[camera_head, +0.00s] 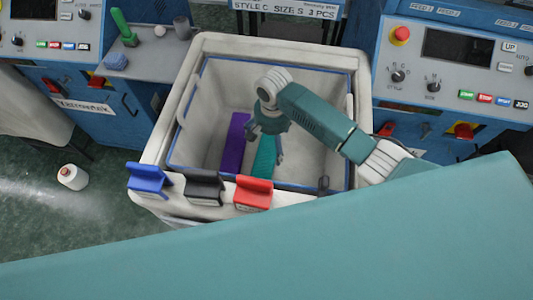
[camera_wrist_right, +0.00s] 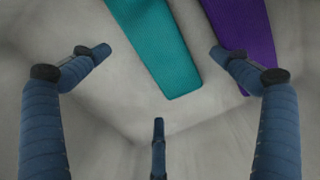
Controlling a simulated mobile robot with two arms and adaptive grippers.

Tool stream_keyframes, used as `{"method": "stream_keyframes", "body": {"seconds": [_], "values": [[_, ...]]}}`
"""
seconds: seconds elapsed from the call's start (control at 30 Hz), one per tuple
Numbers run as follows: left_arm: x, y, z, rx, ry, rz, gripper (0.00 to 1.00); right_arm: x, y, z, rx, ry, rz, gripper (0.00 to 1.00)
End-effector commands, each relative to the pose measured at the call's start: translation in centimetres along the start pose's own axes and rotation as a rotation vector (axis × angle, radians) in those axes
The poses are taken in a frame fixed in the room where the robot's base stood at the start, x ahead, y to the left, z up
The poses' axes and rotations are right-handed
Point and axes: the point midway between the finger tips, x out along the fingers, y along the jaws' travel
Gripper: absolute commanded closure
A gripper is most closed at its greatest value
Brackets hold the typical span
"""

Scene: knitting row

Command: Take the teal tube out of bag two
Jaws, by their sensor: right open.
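The teal tube (camera_head: 265,160) lies inside a large off-white bag (camera_head: 215,43) with a blue inner edge. In the right wrist view the teal tube (camera_wrist_right: 157,45) runs from the top edge toward the middle. My right gripper (camera_head: 265,143) reaches down into the bag over the teal tube; its arm comes in from the right. In the right wrist view its fingers (camera_wrist_right: 160,75) are spread and empty, with bare bag floor and the tube's near end beyond them. My left gripper is not in view. I cannot read a bag number.
A purple tube (camera_head: 234,145) lies left of the teal one. Blue (camera_head: 148,178), black (camera_head: 204,187) and red (camera_head: 254,191) clips sit on the bag's near rim. Machines with control panels (camera_head: 455,60) flank the bag. A white yarn cone (camera_head: 72,177) stands on the floor.

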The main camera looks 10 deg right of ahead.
Motion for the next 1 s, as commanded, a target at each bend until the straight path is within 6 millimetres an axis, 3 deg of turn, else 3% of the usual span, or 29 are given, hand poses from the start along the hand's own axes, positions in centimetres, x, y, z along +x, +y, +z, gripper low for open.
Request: {"method": "stream_keyframes", "body": {"seconds": [0.3,0.57,0.77,1.0], "values": [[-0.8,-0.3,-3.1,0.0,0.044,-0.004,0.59,4.3,0.2,0.2,-0.001,-0.001,0.002,0.01],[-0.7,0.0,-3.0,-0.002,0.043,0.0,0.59,4.7,0.1,0.2,-0.002,0.001,0.0,0.01],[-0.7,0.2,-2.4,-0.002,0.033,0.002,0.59,4.7,0.1,0.2,-0.002,0.001,0.0,0.37],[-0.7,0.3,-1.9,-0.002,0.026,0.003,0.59,4.7,0.2,0.2,-0.001,0.001,0.001,0.39]]}}
